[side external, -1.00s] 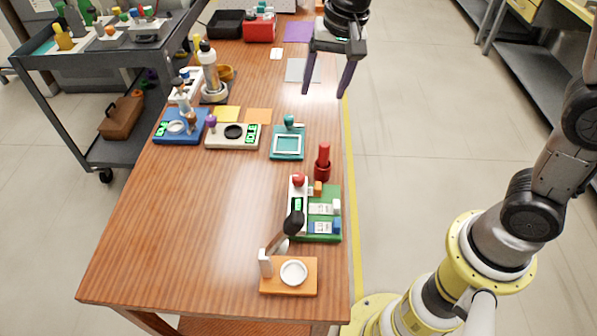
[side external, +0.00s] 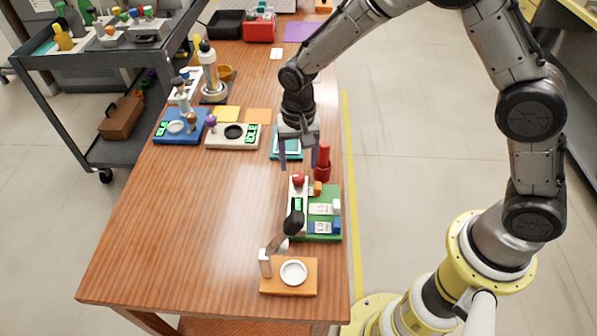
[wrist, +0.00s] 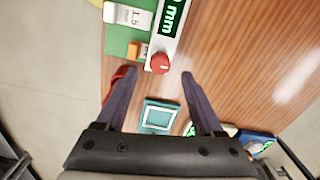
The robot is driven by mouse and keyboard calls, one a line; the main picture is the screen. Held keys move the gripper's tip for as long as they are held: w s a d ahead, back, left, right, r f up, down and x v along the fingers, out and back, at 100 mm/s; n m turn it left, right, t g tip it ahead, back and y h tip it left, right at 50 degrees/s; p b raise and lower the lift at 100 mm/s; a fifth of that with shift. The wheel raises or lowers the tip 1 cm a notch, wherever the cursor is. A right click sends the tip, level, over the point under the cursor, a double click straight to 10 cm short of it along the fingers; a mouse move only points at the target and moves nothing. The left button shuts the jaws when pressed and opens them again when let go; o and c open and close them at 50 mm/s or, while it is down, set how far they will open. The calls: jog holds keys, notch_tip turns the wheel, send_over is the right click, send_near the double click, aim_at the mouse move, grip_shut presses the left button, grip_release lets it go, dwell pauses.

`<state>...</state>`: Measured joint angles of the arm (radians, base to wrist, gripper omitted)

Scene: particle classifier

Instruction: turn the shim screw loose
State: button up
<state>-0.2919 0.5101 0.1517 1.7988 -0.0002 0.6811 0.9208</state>
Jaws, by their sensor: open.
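The red knob (side external: 299,179), the likely shim screw, sits at the far end of a narrow white gauge (side external: 298,204) with a green-lit display. The gauge stands along the left side of a green base (side external: 326,228) with small labelled blocks. In the wrist view the red knob (wrist: 160,63) shows just past the fingertips, between their lines, with a pale mark on its face. My gripper (side external: 299,161) is open and empty above the knob's end of the gauge, apart from the knob. The wrist view also shows both spread fingers of my gripper (wrist: 157,74).
A red cylinder (side external: 323,163) stands close to the right finger. A teal square fixture (side external: 287,150) lies behind my gripper. An orange stand (side external: 289,284) with a white ring and a black-handled tool is in front. The table's left middle is clear.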

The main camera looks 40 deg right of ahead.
aim_at(299, 176)
jog(key=shift+f, duration=2.35)
grip_shut()
